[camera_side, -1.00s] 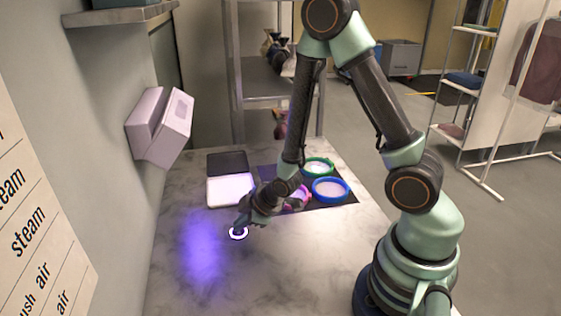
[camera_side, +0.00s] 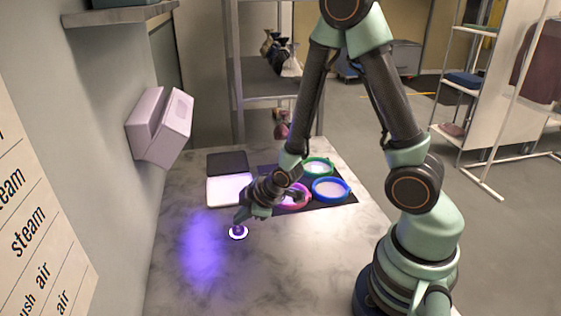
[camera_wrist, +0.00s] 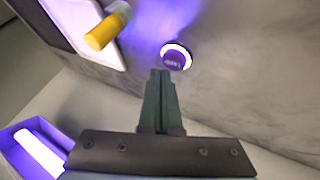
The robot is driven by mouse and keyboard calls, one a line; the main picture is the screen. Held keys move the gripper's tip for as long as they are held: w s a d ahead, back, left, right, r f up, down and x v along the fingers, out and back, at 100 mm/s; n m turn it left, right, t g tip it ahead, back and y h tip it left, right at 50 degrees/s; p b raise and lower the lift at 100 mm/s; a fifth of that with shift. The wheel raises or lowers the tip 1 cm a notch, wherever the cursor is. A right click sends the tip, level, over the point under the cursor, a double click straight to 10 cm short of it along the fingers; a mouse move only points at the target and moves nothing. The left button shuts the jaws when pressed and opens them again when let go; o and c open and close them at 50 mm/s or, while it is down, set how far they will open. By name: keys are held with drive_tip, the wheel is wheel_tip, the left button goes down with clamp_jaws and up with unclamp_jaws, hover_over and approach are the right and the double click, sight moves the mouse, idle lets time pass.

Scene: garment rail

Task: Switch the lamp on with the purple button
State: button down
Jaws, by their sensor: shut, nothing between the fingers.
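The purple button (camera_side: 238,232) sits on the marble table inside a bright white ring. In the wrist view the button (camera_wrist: 173,62) shows lettering too small to read surely. My gripper (camera_side: 241,217) is shut and empty, its fingertips just above the button. In the wrist view the closed fingertips (camera_wrist: 160,72) point towards the button's lower edge. The lilac lamp housing (camera_side: 163,127) is on the left wall. In the wrist view a lit tube glows inside a purple-lit housing (camera_wrist: 40,150). A violet patch of light lies on the table left of the button.
A bright white panel (camera_side: 230,189) and a dark panel (camera_side: 228,163) lie behind the button. Pink, green (camera_side: 318,167) and blue (camera_side: 331,189) round dishes stand on a dark mat to the right. A yellow cylinder (camera_wrist: 107,31) shows in the wrist view. The front table is clear.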

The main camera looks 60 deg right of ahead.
sight(242, 229)
drive_tip(key=shift+r, duration=2.3)
drive_tip(key=shift+r, duration=0.15)
drive_tip(key=s+r+m+g, duration=0.1)
drive_tip(key=s+r+m, duration=0.3)
drive_tip(key=r, duration=0.4)
drive_tip(key=s+r+m, duration=0.4)
drive_tip(key=s+r, duration=0.2)
drive_tip(key=r, duration=0.3)
drive_tip(key=shift+g, duration=0.4)
